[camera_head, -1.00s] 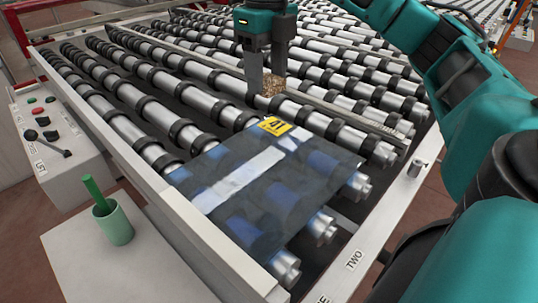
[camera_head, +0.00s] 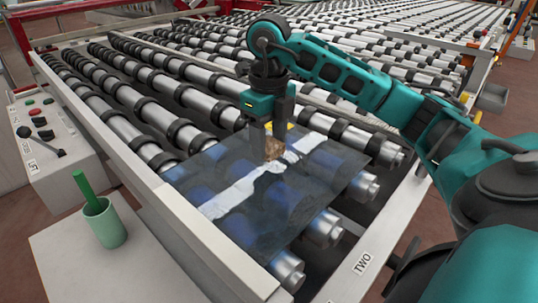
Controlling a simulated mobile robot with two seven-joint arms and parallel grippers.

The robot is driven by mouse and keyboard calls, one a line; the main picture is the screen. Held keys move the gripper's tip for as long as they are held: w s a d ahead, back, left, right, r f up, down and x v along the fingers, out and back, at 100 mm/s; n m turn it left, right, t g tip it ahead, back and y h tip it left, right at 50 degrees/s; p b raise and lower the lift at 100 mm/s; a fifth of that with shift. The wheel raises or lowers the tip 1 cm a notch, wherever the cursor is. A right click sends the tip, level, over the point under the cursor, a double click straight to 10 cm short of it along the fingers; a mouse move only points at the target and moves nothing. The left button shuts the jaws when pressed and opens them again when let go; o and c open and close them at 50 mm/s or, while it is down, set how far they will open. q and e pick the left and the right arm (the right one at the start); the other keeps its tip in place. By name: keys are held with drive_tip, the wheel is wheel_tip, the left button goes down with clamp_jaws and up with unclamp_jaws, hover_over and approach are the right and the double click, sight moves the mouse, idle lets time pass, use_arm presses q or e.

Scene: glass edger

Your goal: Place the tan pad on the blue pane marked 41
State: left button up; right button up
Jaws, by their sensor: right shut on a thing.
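The blue pane (camera_head: 245,228) lies flat on the rollers at the near end of the conveyor. Its yellow tag shows only as a sliver behind my right gripper, and its number is hidden now. My right gripper (camera_head: 268,150) comes in from the right and points down over the far part of the pane. It is shut on the tan pad (camera_head: 273,149), a small speckled brown block between the fingertips. The pad is at or just above the pane; I cannot tell whether it touches. My left gripper is not in view.
A control box (camera_head: 48,140) with buttons and a lever stands at the left. A green cup (camera_head: 106,224) with a green stick stands on a white surface at the lower left. A white frame rail (camera_head: 190,222) borders the rollers.

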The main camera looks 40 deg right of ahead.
sight(269, 144)
drive_tip(key=shift+f, duration=1.7)
drive_tip(key=shift+f+b, duration=0.2)
drive_tip(key=shift+b, duration=0.1)
drive_tip(key=o, duration=1)
wheel_tip(269, 144, up, 12)
drive_tip(key=p, duration=0.3)
drive_tip(key=shift+f+p, duration=0.2)
drive_tip(key=shift+p, duration=0.1)
drive_tip(key=shift+r, duration=0.45)
